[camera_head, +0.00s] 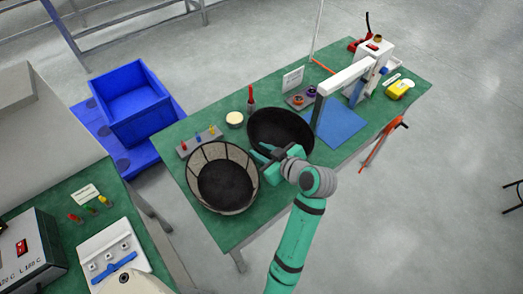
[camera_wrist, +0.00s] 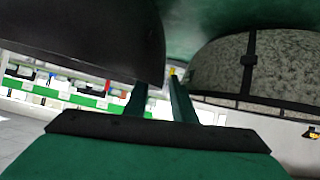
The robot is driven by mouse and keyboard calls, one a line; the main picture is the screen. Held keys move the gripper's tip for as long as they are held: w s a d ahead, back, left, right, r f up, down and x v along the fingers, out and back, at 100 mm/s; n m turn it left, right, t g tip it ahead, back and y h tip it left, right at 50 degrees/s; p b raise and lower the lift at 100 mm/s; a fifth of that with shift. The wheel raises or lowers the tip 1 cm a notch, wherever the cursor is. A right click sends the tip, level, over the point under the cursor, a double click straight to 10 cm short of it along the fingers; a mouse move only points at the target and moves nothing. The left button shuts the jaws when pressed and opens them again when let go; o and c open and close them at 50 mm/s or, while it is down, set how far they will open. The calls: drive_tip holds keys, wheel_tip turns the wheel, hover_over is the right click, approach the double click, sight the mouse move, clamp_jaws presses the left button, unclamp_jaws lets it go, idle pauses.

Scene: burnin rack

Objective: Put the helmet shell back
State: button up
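The black shell (camera_head: 282,128), a round open bowl shape that I take for the helmet shell, rests on the green table. Beside it stands a round grey-lined basket (camera_head: 212,158) with black ribs and a dark inside. My gripper (camera_head: 262,156) is low at the shell's near left edge, between shell and basket. In the wrist view the dark shell (camera_wrist: 85,35) fills the upper left and the speckled basket wall (camera_wrist: 225,65) the right. My fingers (camera_wrist: 160,95) stand apart with a visible gap. The shell hides the left fingertip; whether it touches the rim cannot be told.
A blue mat (camera_head: 340,126) and white post frame (camera_head: 345,82) stand right of the shell. A strip with small colored pegs (camera_head: 198,141), a cream round pot (camera_head: 234,119) and a small sign (camera_head: 292,78) lie behind. A blue crate (camera_head: 132,105) stands left, beyond the table.

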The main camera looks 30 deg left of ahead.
drive_tip(key=shift+d+r, duration=0.1)
drive_tip(key=shift+d, duration=0.1)
drive_tip(key=shift+d+r, duration=0.15)
drive_tip(key=shift+d, duration=0.1)
drive_tip(key=v, duration=1.1)
drive_tip(key=shift+s, duration=0.15)
drive_tip(key=shift+d+r, duration=0.15)
